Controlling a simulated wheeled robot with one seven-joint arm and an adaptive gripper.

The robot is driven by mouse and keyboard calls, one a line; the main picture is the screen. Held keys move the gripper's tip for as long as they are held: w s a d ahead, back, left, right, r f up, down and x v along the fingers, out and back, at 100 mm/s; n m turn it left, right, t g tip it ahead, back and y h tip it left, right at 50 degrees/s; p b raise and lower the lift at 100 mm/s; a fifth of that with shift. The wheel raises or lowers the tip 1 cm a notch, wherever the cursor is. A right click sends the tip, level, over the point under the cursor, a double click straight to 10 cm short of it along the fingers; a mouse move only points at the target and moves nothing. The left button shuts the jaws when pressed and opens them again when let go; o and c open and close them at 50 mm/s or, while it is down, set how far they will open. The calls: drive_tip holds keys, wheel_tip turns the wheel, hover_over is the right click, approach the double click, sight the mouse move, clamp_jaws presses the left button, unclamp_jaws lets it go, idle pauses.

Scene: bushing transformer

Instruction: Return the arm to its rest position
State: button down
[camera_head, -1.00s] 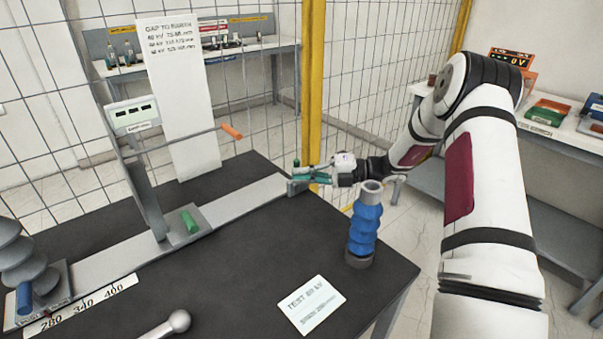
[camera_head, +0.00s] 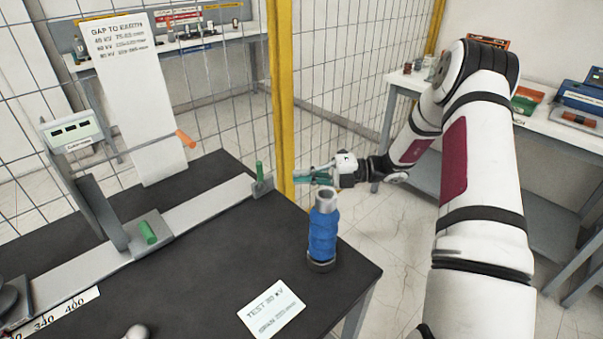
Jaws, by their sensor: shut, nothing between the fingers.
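My arm (camera_head: 480,170) reaches from the lower right up to an elbow and back down to the left. My gripper (camera_head: 298,178) is shut and empty, with teal fingers pointing left. It is just right of an upright green handle (camera_head: 259,173) at the end of the grey rail, with a small gap showing between them. In the picture it lies above the blue ribbed bushing (camera_head: 323,238), which stands upright on the dark table near its right edge. I see no contact with the bushing.
A yellow post (camera_head: 283,90) and wire mesh fence stand behind the dark table (camera_head: 205,290). A white bench (camera_head: 550,125) with trays is behind my arm at the right. A test card (camera_head: 271,308) lies in front of the bushing. Open floor shows right of the table.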

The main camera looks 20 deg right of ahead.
drive_tip(key=s+a+r+n+g+h, duration=0.4)
drive_tip(key=s+a+r+n, duration=0.15)
drive_tip(key=s+n, duration=0.35)
drive_tip(key=s+a+r+n+g+h, duration=0.3)
drive_tip(key=s+a+r+n+h, duration=0.25)
drive_tip(key=n, duration=0.55)
drive_tip(key=s+d+r+n+t+h, duration=0.2)
drive_tip(key=s+r+n+h, duration=0.1)
drive_tip(key=s+n, duration=0.6)
drive_tip(key=s+d+r+n+t+h, duration=0.2)
drive_tip(key=s+r+n+t+h, duration=0.1)
drive_tip(key=s+n, duration=0.6)
drive_tip(key=shift+s+r+n+h, duration=0.2)
drive_tip(key=shift+r+n+h, duration=0.15)
drive_tip(key=shift+r+n, duration=0.5)
